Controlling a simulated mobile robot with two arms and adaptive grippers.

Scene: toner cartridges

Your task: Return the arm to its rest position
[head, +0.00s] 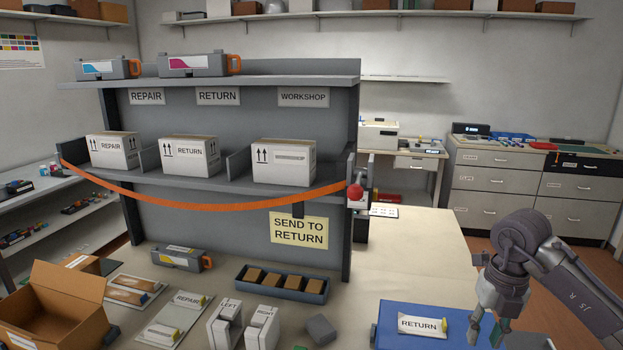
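My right arm comes in from the lower right, and its gripper (490,318) points down over the right part of a blue tray (388,338). I cannot tell whether its fingers are apart or closed, and I see no object clearly held in them. A toner cartridge with a yellow mark (181,259) lies on the table in front of the shelf. Cyan-marked (107,67) and magenta-marked (198,64) cartridges lie on the top shelf. My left gripper is not in view.
An orange strap (200,206) hangs across the shelf front, ending near a red knob (355,192). Boxes labelled REPAIR (112,153) and RETURN (190,157) stand behind it. An open carton (60,305) is at lower left. The table behind the blue tray is clear.

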